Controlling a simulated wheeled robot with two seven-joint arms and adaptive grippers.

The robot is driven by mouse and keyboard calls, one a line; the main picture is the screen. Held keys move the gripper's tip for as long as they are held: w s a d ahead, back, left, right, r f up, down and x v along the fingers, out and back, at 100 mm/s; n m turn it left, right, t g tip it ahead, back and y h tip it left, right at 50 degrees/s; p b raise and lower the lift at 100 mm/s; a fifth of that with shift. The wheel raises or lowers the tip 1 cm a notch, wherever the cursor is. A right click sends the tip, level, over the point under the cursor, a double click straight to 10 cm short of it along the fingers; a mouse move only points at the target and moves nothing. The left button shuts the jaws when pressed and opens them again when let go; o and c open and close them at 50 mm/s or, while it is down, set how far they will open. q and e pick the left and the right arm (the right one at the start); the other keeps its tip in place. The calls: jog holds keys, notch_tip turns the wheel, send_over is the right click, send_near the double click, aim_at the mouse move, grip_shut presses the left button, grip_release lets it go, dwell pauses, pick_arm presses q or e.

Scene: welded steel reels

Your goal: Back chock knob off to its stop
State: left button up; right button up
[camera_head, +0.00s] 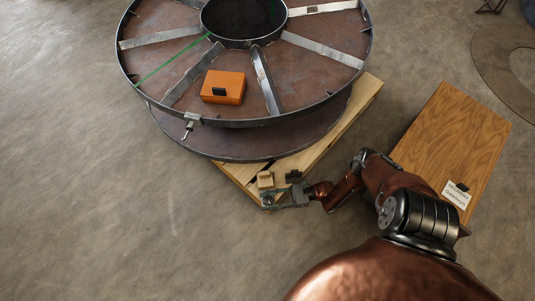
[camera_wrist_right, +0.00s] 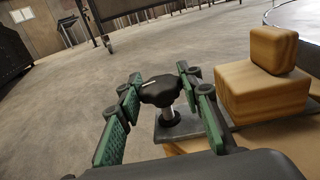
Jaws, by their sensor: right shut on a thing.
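The black lobed chock knob (camera_wrist_right: 161,90) stands on a bright threaded stem above a dark metal plate (camera_wrist_right: 180,123) in the right wrist view. My right gripper (camera_wrist_right: 158,82) has its green-padded fingers on either side of the knob and is shut on it. In the head view my right gripper (camera_head: 272,195) is at the pallet's near corner; the knob is too small there to make out clearly. The wooden chock (camera_head: 265,180) sits just beyond the fingers; its stacked blocks (camera_wrist_right: 262,93) are right of the knob in the wrist view. My left gripper is out of view.
The large steel reel (camera_head: 205,122) lies flat on a wooden pallet (camera_head: 340,128). An orange case (camera_head: 223,87) rests on the reel. A wooden box (camera_head: 455,140) with a label stands to the right. The floor at left is clear.

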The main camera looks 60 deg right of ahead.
jog(key=shift+d, duration=0.1)
jog(key=o, duration=1.2)
jog(key=v, duration=1.2)
